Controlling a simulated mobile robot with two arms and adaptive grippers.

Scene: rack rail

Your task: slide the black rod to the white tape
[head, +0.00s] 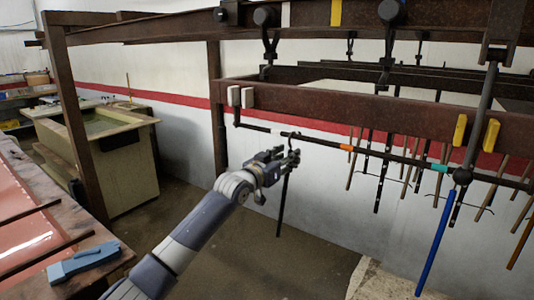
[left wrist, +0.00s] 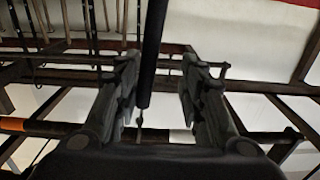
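The black rod (head: 284,200) hangs by its hook from the thin rail, just right of the white tape (head: 276,131) in the head view. My left gripper (head: 280,163) is at the rod's upper part, below the rail. In the left wrist view the rod (left wrist: 152,50) runs between the two fingers (left wrist: 158,82), closer to the left finger, with a gap to the right one. The fingers stand apart. The white tape (left wrist: 181,136) shows behind the right finger, a little right of the hook. My right gripper is not in view.
The rail also carries orange tape (head: 346,147) and teal tape (head: 440,168). A blue rod (head: 435,245) hangs farther right. Several thin rods hang behind. A rusty beam (head: 350,113) crosses above the rail. A blue tool (head: 83,263) lies on the bench at left.

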